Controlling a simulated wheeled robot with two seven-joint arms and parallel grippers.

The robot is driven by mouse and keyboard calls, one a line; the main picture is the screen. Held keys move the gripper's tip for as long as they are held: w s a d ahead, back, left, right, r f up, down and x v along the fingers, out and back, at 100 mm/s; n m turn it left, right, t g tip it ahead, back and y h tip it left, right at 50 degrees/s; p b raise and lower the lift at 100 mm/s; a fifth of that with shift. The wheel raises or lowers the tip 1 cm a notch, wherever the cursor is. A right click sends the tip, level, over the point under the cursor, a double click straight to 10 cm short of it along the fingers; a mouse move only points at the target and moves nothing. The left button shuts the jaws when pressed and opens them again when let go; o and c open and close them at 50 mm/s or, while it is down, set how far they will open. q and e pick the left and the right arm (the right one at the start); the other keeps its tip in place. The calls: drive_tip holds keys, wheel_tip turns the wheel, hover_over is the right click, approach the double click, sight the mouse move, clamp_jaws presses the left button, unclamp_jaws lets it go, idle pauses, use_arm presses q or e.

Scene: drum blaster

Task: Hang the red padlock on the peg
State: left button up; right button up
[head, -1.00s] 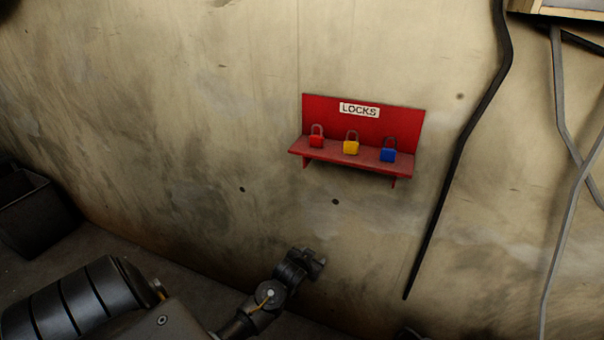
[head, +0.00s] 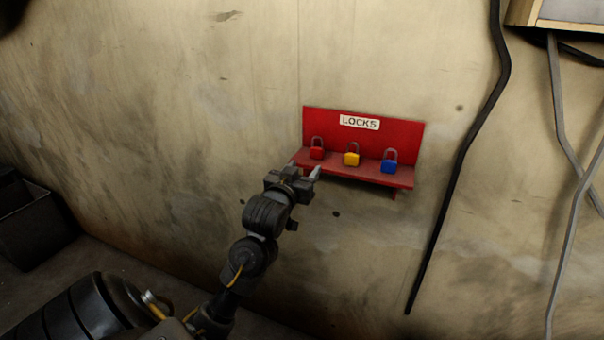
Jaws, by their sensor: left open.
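The red padlock (head: 317,154) stands upright with its shackle up at the left end of a red wall shelf (head: 400,177). The shelf's back board carries a white LOCKS label. My left gripper (head: 306,172) is open and empty, just below and left of the red padlock in the picture, in front of the shelf's left front edge. I cannot tell from this view whether it touches the shelf. No peg can be made out in this view. My right gripper is not in view.
A yellow padlock (head: 351,159) and a blue padlock (head: 389,167) stand to the right of the red one on the shelf. A black cable (head: 455,180) runs down the wall farther right. A dark bin (head: 35,228) sits at far left.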

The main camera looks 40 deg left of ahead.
sight(316, 149)
use_arm(q)
drive_tip(key=b+x, duration=0.1)
drive_tip(key=x, duration=0.4)
drive_tip(key=shift+w+a+f, duration=0.1)
drive_tip(key=shift+w, duration=0.05)
drive_tip(key=shift+x, duration=0.95)
drive_tip(key=shift+p+x, duration=0.4)
drive_tip(key=shift+x, duration=0.65)
drive_tip(key=c, duration=0.8)
drive_tip(key=shift+o, duration=0.2)
drive_tip(key=shift+r+p, duration=0.8)
drive_tip(key=shift+p, duration=0.05)
